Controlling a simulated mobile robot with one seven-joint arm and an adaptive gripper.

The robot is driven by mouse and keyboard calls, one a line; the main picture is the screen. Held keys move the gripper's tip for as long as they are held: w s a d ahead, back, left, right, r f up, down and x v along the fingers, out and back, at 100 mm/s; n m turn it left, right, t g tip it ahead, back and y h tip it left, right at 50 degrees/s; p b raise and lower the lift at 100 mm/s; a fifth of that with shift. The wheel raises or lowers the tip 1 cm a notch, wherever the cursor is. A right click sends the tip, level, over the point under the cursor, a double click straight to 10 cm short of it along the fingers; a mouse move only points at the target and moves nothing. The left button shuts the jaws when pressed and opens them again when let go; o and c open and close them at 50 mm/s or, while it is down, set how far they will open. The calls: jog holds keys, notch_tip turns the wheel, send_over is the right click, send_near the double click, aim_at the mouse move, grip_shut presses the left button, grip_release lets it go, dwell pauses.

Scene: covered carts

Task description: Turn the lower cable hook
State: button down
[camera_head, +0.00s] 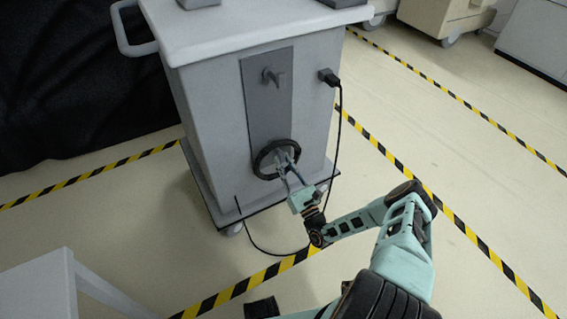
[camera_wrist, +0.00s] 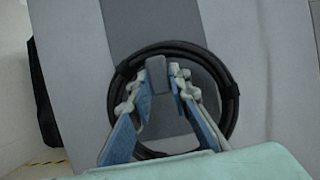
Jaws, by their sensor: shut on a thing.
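The grey cart (camera_head: 208,105) stands in front of me with a darker vertical panel (camera_head: 268,112) on its side. The upper cable hook (camera_head: 272,76) sticks out near the top of the panel. A black cable coil (camera_head: 257,164) hangs low on the panel, around the lower hook. In the wrist view the coil (camera_wrist: 228,90) rings my fingers, and the lower cable hook (camera_wrist: 157,72) shows as a small grey block between the fingertips. My gripper (camera_head: 286,157) is shut on this hook; it also shows in the wrist view (camera_wrist: 160,80). The hook's base is hidden.
A black plug (camera_head: 328,76) sits in the cart's side, and its cable (camera_head: 339,130) hangs down to the floor right of my gripper. A white table (camera_head: 45,285) stands at lower left. Yellow-black tape (camera_head: 400,168) marks the floor. Open floor lies to the right.

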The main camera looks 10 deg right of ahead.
dwell(0.3)
jog(key=c, duration=1.8)
grip_release()
jog(key=v, duration=0.7)
jog(key=shift+s, duration=0.2)
